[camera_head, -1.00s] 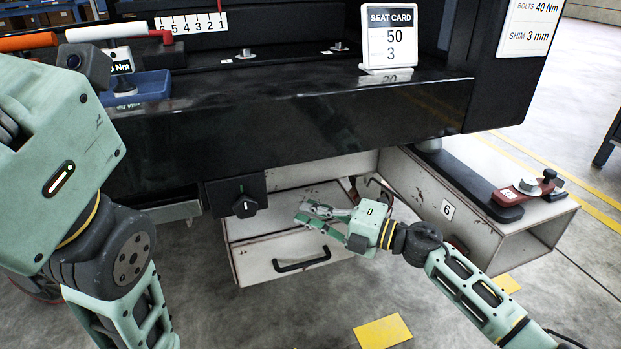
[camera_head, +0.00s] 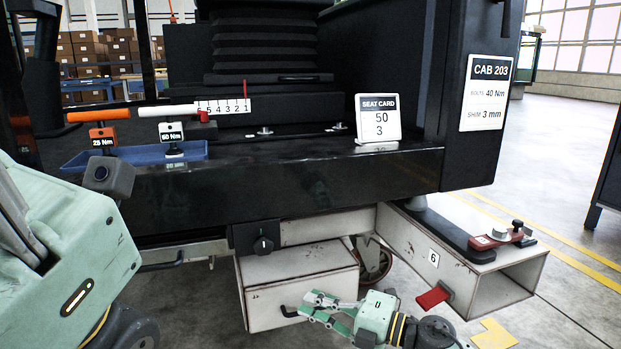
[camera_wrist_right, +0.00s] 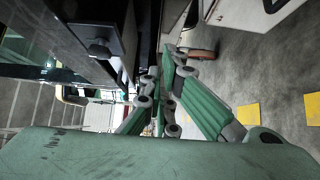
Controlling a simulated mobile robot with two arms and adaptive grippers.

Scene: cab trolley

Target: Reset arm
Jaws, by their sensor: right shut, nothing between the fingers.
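My right gripper (camera_head: 307,304) is low in the head view, in front of the white drawer unit (camera_head: 290,272) under the black cab deck. Its fingers are shut and empty. It partly hides the drawer front and its dark handle. In the right wrist view the shut fingers (camera_wrist_right: 160,80) point away from the camera, with nothing between them. Of my left arm only upper links show at the left edge of the head view. My left gripper is outside the picture.
A black knob box (camera_head: 256,237) hangs under the deck (camera_head: 300,190). A white box beam marked 6 (camera_head: 470,285) with a red lever (camera_head: 434,296) is at the right. The seat card (camera_head: 379,117) and torque wrenches (camera_head: 100,134) are above. Open floor lies right.

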